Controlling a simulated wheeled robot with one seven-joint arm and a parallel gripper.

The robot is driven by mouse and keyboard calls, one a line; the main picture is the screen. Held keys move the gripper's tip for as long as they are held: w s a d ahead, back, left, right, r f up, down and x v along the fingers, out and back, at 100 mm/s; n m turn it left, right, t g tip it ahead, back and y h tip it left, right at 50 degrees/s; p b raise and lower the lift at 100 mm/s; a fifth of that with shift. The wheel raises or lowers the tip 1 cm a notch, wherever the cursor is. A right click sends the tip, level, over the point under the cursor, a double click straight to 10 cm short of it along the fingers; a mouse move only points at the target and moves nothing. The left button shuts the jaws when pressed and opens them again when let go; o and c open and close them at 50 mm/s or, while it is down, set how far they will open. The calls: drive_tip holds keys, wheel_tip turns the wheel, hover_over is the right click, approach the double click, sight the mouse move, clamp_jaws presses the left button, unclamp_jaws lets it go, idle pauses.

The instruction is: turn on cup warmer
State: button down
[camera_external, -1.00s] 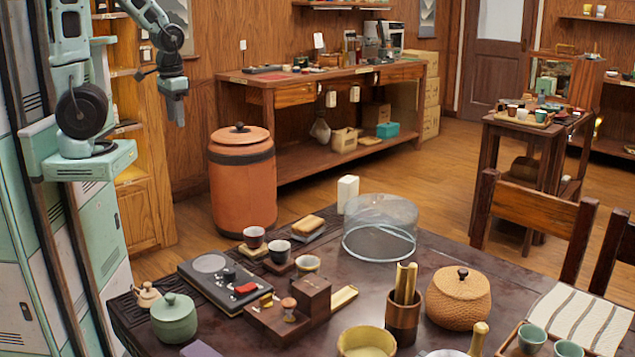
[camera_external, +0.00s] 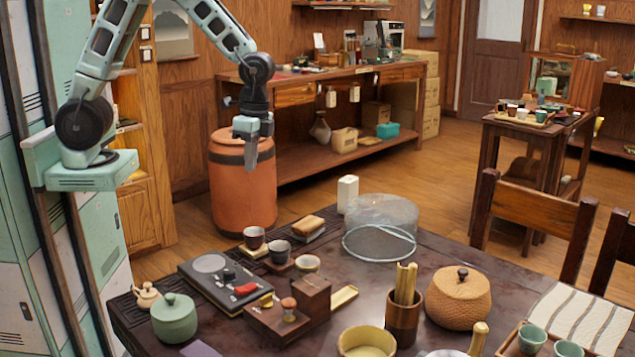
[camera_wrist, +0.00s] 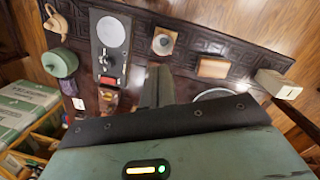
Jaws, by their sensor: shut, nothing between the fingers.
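The cup warmer (camera_external: 208,281) is a flat dark device on the near left of the dark table. It has a round grey plate, small dark knobs and a red switch (camera_external: 246,289) at its right end. In the wrist view the cup warmer (camera_wrist: 119,54) lies left of the fingers, with the red switch (camera_wrist: 108,80) at its lower end. I cannot tell the switch's position. My gripper (camera_external: 251,166) is shut and empty, pointing down in the air above and beyond the cup warmer, touching nothing. Its fingers also show in the wrist view (camera_wrist: 158,85).
Tea cups (camera_external: 253,238) stand beyond the cup warmer. A small teapot (camera_external: 146,295) and green jar (camera_external: 174,320) stand left of it. A wooden holder (camera_external: 314,298) is close on its right. A clear dome (camera_external: 380,222) is farther right.

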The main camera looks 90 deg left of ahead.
sight(239, 289)
drive_tip(key=w+d+f+m+h, duration=0.1)
drive_tip(key=d+m, duration=0.1)
drive_tip(key=d, duration=0.7)
drive_tip(key=w+d+f+m+g+h+b, duration=0.1)
drive_tip(key=w+d+f+m, duration=0.1)
drive_tip(key=d, duration=0.8)
drive_tip(key=shift+d+f+m, duration=0.2)
drive_tip(key=shift+f+m, duration=0.05)
drive_tip(key=shift+m, duration=0.45)
drive_tip(key=shift+w, duration=0.1)
drive_tip(key=p+x, duration=0.1)
drive_tip(key=x, duration=1.3)
